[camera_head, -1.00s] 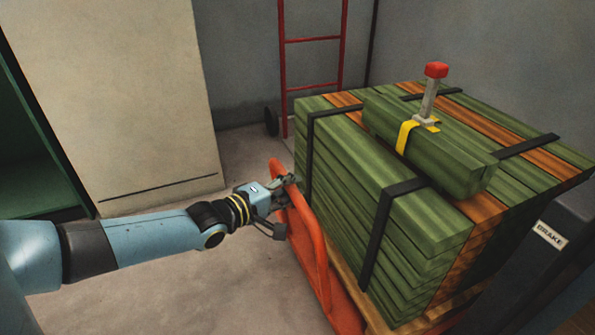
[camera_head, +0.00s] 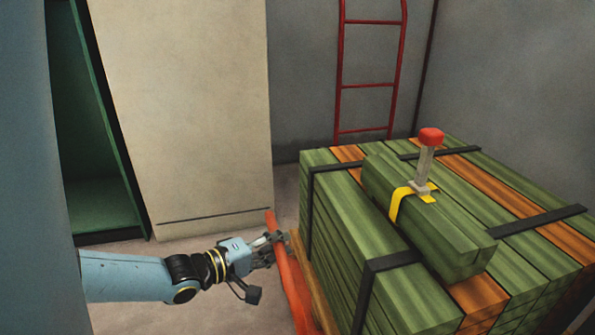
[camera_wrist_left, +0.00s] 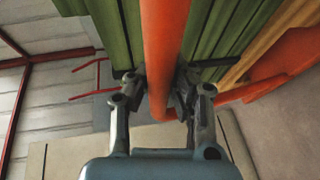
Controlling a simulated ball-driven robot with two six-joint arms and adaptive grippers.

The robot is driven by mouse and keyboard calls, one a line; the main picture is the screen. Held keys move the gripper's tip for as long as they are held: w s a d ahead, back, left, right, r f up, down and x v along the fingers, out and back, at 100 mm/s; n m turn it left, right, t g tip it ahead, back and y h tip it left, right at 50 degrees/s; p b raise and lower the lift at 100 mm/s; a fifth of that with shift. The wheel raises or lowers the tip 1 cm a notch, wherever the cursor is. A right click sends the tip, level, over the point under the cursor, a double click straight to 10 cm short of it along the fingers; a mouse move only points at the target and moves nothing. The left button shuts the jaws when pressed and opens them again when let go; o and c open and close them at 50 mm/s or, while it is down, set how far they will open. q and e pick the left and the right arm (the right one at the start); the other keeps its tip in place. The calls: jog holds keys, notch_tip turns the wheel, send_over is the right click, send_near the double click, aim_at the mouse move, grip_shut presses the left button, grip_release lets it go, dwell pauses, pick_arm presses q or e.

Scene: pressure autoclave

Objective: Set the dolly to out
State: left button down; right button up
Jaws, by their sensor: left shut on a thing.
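The dolly carries a strapped stack of green and orange-brown timber (camera_head: 450,215). Its orange push handle (camera_head: 289,275) stands at the stack's left side. My left gripper (camera_head: 279,240) is at the upper part of this handle. In the left wrist view the orange handle bar (camera_wrist_left: 163,50) runs between the two fingers (camera_wrist_left: 160,95), which are shut on it. Most of the dolly's base and its wheels are hidden or out of the frame. My right gripper is not in view.
A red ladder frame (camera_head: 341,75) stands against the grey back wall. A beige panel (camera_head: 185,110) and a dark green opening (camera_head: 95,130) are at the left. A red-capped post (camera_head: 428,160) rises from the top bundle. Bare floor shows left of the dolly.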

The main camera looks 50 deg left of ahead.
pick_arm(q)
jog(key=s, duration=0.1)
jog(key=s+a, duration=0.1)
jog(key=s, duration=0.2)
jog(key=shift+s+a, duration=0.15)
jog(key=shift+a, duration=0.25)
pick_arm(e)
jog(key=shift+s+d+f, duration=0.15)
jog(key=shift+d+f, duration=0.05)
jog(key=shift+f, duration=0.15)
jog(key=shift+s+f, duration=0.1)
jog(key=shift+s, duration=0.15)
pick_arm(q)
jog(key=c, duration=1.1)
grip_release()
jog(key=s, duration=0.4)
jog(key=s+r, duration=0.1)
jog(key=s, duration=0.3)
jog(key=s+r, duration=0.1)
jog(key=s, duration=0.2)
jog(key=shift+s+r, duration=0.1)
jog(key=shift+s, duration=0.3)
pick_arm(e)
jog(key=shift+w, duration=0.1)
